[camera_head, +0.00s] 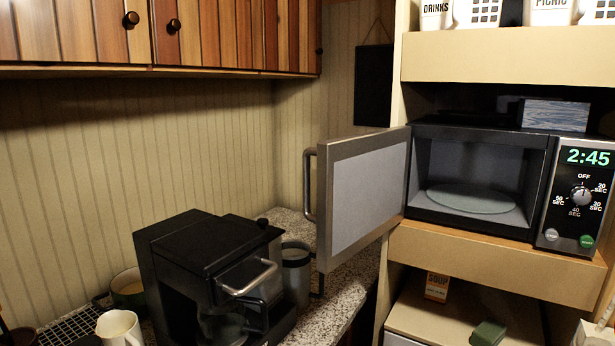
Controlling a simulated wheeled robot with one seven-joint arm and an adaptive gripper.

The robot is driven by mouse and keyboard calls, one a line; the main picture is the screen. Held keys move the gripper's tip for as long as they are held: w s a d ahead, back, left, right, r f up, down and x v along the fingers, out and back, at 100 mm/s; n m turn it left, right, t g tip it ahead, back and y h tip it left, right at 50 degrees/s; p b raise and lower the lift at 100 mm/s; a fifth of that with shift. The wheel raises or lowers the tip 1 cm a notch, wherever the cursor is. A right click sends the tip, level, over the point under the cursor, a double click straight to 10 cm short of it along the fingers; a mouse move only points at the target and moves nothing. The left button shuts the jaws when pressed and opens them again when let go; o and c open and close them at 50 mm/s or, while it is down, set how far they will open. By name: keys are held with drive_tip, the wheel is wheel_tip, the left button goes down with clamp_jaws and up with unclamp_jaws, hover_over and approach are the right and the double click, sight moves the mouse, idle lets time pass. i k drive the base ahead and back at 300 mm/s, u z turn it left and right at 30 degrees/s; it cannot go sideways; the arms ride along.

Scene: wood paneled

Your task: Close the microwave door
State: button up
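The microwave (478,180) sits in a shelf bay at the right, with its dark cavity and a round plate inside in view. Its door (366,195) is swung wide open to the left, hinged at the microwave's left edge. The door's inner panel faces me, and its bar handle (308,186) shows at the far left edge of the door. The control panel (579,195) at the right shows 2:45. My gripper is not in view.
A white mug (119,328) is at the lower left. Wooden cabinets (215,35) hang above. Shelf boards lie above and below the microwave.

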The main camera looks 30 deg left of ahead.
sight(363, 179)
drive_tip(key=k, duration=0.45)
drive_tip(key=u, duration=2.25)
drive_tip(key=k, duration=0.9)
drive_tip(key=z, duration=1.15)
drive_tip(key=i, duration=0.5)
